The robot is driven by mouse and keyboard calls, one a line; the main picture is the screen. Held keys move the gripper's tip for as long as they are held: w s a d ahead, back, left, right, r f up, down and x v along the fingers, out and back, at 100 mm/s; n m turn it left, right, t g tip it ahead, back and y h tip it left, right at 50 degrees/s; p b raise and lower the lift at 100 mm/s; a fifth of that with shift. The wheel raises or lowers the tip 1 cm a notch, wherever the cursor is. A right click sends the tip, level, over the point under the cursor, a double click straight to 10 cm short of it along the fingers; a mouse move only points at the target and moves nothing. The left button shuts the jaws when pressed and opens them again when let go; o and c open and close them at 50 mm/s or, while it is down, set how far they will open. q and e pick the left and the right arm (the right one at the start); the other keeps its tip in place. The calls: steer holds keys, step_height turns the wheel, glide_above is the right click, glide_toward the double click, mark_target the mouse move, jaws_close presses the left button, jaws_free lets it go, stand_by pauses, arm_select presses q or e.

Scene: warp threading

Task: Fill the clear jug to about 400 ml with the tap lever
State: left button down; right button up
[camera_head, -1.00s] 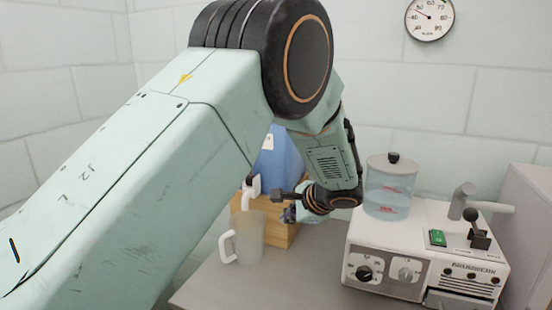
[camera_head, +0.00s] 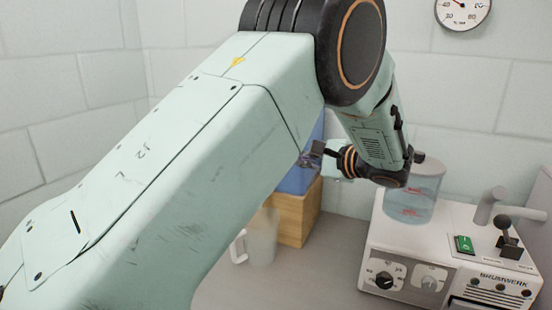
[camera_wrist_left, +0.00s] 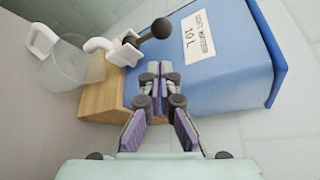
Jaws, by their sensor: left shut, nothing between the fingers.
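The clear jug (camera_head: 263,240) stands upright on the table below the tap, partly behind my left arm; its white handle faces left. In the left wrist view, the jug (camera_wrist_left: 72,68) is under the white tap spout (camera_wrist_left: 98,45). The tap lever (camera_wrist_left: 146,35) ends in a black ball. The tap is on the blue water tank (camera_wrist_left: 232,60), labelled 10 L. My left gripper (camera_wrist_left: 159,70) is shut and empty in front of the tank, just below the lever ball and apart from it. I cannot tell the jug's water level. My right gripper is out of view.
A wooden stand (camera_head: 297,213) bears the tank. A white machine (camera_head: 425,240) with a clear water vessel (camera_head: 411,192), knobs and a black lever stands to the right. A round gauge (camera_head: 462,10) hangs on the wall. Grey table (camera_head: 310,275) is clear between jug and machine.

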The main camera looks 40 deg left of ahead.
arm_select(q)
steer(key=x, duration=0.9)
steer(key=shift+a+p, duration=0.3)
steer(key=shift+p, duration=0.05)
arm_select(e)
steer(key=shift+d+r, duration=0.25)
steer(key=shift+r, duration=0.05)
arm_select(q)
steer(key=shift+d, duration=0.25)
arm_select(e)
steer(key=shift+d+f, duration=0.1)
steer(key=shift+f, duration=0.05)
arm_select(q)
steer(key=shift+a+b, duration=0.1)
steer(key=shift+b, duration=0.6)
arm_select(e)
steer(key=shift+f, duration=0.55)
